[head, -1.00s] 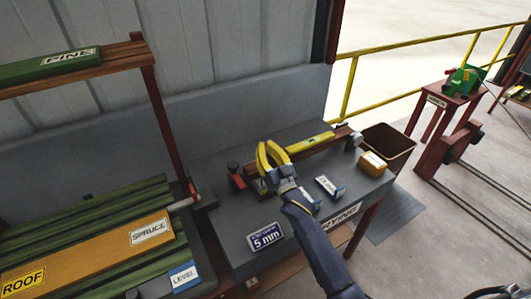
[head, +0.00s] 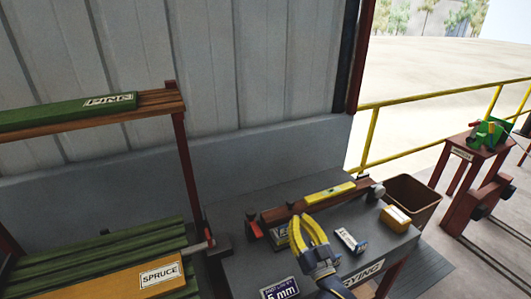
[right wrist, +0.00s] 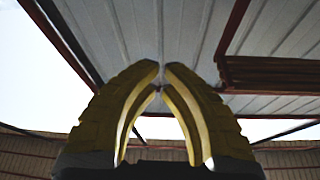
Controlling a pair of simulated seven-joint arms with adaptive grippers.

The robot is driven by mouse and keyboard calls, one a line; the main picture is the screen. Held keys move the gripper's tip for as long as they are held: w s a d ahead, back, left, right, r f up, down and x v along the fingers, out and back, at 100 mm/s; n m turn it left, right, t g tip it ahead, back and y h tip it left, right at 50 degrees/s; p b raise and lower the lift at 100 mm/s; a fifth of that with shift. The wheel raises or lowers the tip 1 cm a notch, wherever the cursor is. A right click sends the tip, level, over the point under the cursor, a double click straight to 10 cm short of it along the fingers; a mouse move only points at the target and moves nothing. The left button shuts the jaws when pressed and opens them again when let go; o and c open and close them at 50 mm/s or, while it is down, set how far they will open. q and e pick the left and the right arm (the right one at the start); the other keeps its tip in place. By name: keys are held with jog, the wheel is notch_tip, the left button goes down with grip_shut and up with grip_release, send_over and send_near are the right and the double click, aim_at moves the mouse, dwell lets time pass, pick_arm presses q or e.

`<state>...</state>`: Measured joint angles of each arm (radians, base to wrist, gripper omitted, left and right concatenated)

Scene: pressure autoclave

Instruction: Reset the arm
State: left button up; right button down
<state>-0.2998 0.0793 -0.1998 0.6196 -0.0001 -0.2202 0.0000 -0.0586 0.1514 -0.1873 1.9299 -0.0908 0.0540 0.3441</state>
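My right gripper (head: 305,222), with ridged yellow fingers and a dark blue wrist, points up and away over the front of the grey bench (head: 245,262). In the right wrist view its two fingertips (right wrist: 161,68) come together at the top with only a sliver of light between them. Nothing is held, and the curved gap lower between the fingers is empty. In the head view it covers part of a labelled block on the bench. My left gripper is not in view.
A wooden fixture with a yellow level (head: 330,191), a small labelled block (head: 350,240) and a yellow box (head: 395,218) are on the bench. A brown bin (head: 413,200) stands right. A rack with a green PINE board (head: 60,112) and a SPRUCE board (head: 130,283) stand left.

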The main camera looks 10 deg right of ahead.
jog(key=s+d+f+n+g+h, duration=0.2)
jog(key=s+d+f+g+h, duration=0.15)
jog(key=s+f, duration=0.3)
jog(key=s+d+f+n+g+h, duration=0.1)
jog(key=s+d+f+g+h, duration=0.2)
jog(key=s+f, duration=0.35)
jog(key=s+d+f+n+g+h, duration=0.15)
jog(key=s+d+g, duration=0.25)
jog(key=s, duration=0.4)
jog(key=s+d+f+n+g+h, duration=0.1)
jog(key=s+d+f+g+h, duration=0.2)
jog(key=s, duration=0.6)
jog(key=s+a+f+g+y, duration=0.2)
jog(key=f, duration=1.3)
jog(key=s+a+f+g+y, duration=0.1)
jog(key=a+f+y, duration=0.15)
jog(key=f, duration=1.35)
jog(key=s+f+m+g+y, duration=0.1)
jog(key=s+f+m+g, duration=0.2)
jog(key=s+f, duration=1.7)
jog(key=shift+s+a, duration=0.2)
jog(key=shift+s, duration=0.65)
